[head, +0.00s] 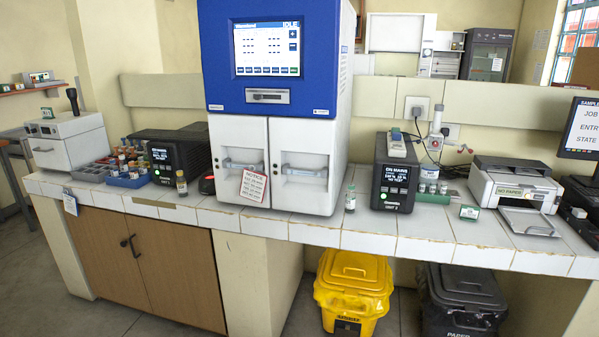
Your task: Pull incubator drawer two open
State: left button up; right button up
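A tall blue and white machine (325,110) stands on the tiled bench, with a lit screen (267,48) reading IDLE. Below its blue part are two tall white fronts side by side, the left front (238,140) and the right front (303,140). Both look shut. Each has a horizontal bar handle, the left handle (241,166) and the right handle (304,171). A paper notice (254,187) hangs over the left front's lower part. I cannot read a drawer number on either front. Neither of my grippers is in view.
A small bottle (350,198) stands right of the machine and another bottle (181,184) to the left. Dark units (395,178) and a printer (515,185) share the tiled bench (445,225). Yellow (352,285) and black bins (462,300) stand below.

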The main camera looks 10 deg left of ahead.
aim_at(302, 149)
jog(key=i+j+u, duration=0.7)
jog(key=i, duration=0.15)
jog(key=l, duration=0.1)
